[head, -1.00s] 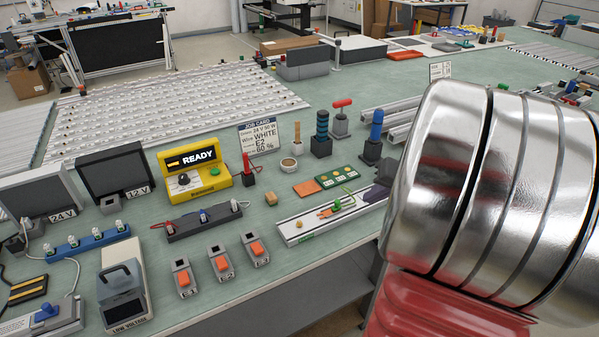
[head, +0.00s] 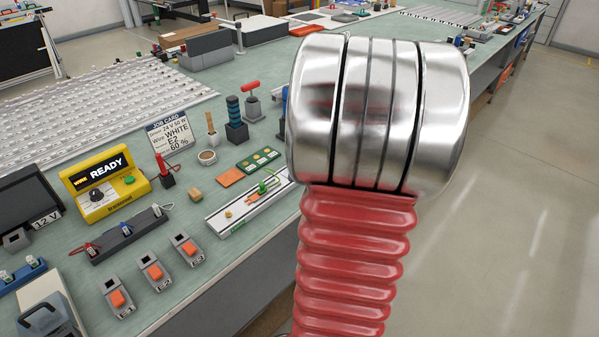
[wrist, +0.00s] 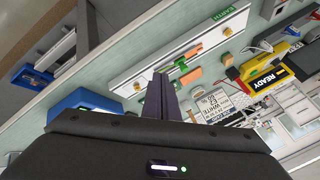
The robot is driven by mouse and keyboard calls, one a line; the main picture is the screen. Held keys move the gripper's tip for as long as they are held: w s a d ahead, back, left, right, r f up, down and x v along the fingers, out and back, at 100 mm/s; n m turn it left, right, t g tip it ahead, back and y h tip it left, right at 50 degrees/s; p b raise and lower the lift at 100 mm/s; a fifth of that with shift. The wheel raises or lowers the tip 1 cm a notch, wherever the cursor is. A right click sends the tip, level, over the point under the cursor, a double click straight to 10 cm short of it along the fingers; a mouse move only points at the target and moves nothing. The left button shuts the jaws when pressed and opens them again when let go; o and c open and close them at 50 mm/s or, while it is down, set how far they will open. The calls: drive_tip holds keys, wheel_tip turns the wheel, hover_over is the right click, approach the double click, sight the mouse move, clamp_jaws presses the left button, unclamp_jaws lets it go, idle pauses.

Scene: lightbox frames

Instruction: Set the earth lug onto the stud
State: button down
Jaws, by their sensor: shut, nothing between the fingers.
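A pale rail (head: 238,216) lies near the bench's front edge. It also shows in the wrist view (wrist: 125,82), with a green EARTH label (wrist: 225,14) at one end. A small brass stud (head: 228,213) stands near that end and shows in the wrist view (wrist: 226,31). A green wire (head: 268,184) with orange parts sits farther along the rail, apart from the stud; the lug's own shape is too small to make out. My gripper (wrist: 162,76) is shut and empty, its dark fingers pointing towards the rail. In the head view my arm hides it.
An orange plate (head: 231,177) and a green board (head: 258,160) lie behind the rail. A wooden block (head: 195,195) and orange-button boxes (head: 151,270) are left of it. A blue object (wrist: 82,102) is close to my gripper. Open floor lies right of the bench.

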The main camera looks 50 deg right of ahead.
drive_tip(key=x, duration=0.6)
drive_tip(key=shift+a+f, duration=0.1)
drive_tip(key=shift+w+a, duration=0.7)
drive_tip(key=shift+w, duration=0.2)
drive_tip(key=shift+w+a, duration=0.5)
drive_tip(key=shift+w, duration=0.15)
drive_tip(key=shift+s+a, duration=0.1)
